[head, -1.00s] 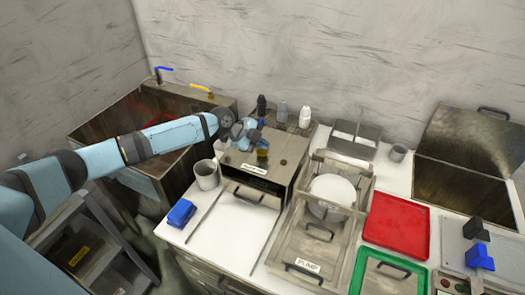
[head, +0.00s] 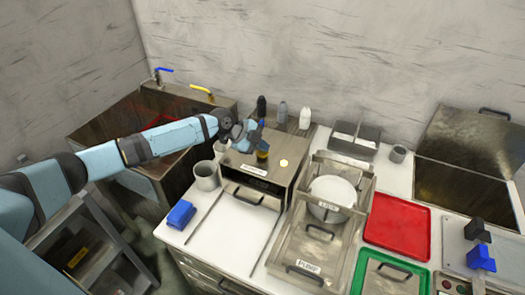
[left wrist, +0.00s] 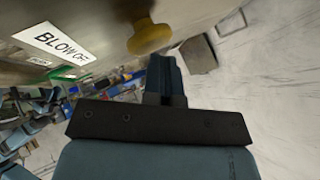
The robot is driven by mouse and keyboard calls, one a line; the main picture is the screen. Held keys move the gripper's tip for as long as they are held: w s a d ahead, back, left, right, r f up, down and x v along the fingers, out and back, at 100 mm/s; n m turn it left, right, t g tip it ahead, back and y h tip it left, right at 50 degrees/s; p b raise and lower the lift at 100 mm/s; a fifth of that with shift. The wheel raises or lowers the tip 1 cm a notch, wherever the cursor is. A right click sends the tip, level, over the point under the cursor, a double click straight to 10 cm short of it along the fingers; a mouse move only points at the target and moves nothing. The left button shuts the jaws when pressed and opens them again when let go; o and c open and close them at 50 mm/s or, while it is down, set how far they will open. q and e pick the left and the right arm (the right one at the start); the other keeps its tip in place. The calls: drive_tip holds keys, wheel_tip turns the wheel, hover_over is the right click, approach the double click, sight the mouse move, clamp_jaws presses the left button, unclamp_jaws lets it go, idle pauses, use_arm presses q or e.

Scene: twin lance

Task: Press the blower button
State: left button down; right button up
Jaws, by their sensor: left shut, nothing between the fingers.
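A steel box (head: 291,178) with a drawer-like front stands on the white counter. A yellow button (head: 262,154) is on its top, and a small round lamp (head: 284,163) beside it glows pale yellow. In the left wrist view the yellow button (left wrist: 149,37) is large, near a label (left wrist: 54,41) that begins "BLOW OF". My left gripper (head: 259,137) is shut and empty, right at the button in the head view. Its fingertips (left wrist: 164,58) are just short of or against the button; I cannot tell whether they touch. My right gripper is not in view.
Several bottles (head: 283,114) stand behind the box. A grey cup (head: 206,176) and a blue block (head: 180,214) are to its left. A sink (head: 92,132) lies at the left.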

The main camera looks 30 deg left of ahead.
sight(262, 153)
use_arm(q)
drive_tip(key=shift+r, duration=0.7)
drive_tip(key=shift+r+p, duration=0.15)
drive_tip(key=shift+p, duration=0.2)
drive_tip(key=shift+r+p, duration=0.4)
drive_tip(key=shift+r, duration=0.3)
drive_tip(key=shift+r+p, duration=0.85)
drive_tip(key=shift+r, duration=0.9)
